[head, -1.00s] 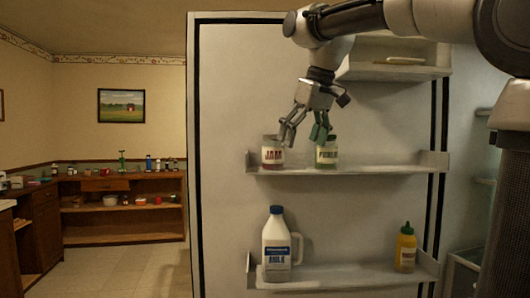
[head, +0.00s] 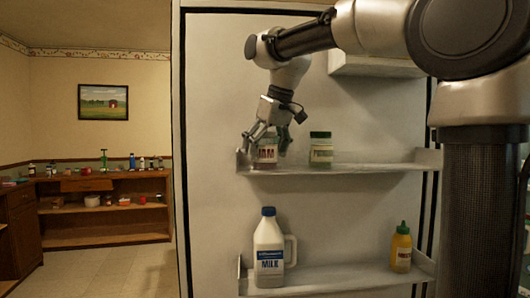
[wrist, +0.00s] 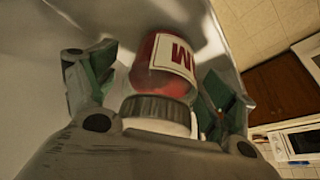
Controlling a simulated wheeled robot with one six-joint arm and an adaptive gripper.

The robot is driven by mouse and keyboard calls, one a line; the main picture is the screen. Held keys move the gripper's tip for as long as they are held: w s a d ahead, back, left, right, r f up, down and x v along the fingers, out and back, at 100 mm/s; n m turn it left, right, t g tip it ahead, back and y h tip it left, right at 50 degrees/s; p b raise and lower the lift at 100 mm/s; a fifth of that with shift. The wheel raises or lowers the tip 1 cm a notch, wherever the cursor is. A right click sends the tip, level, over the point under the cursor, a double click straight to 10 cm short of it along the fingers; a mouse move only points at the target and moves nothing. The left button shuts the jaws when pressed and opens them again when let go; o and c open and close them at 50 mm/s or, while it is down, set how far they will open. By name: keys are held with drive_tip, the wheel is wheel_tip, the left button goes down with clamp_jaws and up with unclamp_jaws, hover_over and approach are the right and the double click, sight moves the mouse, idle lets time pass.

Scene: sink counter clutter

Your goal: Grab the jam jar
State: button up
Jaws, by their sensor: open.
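The jam jar (head: 266,153), with red contents and a white label, stands at the left end of the upper door shelf (head: 345,167). In the wrist view the jam jar (wrist: 172,66) shows its red body, label and dark lid between the two green-padded fingers. My gripper (head: 268,140) is open, with one finger on each side of the jar. In the wrist view a gap shows between the jar and the fingers of my gripper (wrist: 155,90). The upper part of the jar is partly hidden by my gripper in the head view.
A pickle jar (head: 321,150) with a green lid stands to the right on the same shelf. The lower shelf holds a milk jug (head: 269,250) and a yellow bottle (head: 401,248). A higher shelf (head: 375,66) is at upper right.

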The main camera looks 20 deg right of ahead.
drive_tip(key=c, duration=1.4)
drive_tip(key=shift+o, duration=0.2)
drive_tip(key=shift+r, duration=0.1)
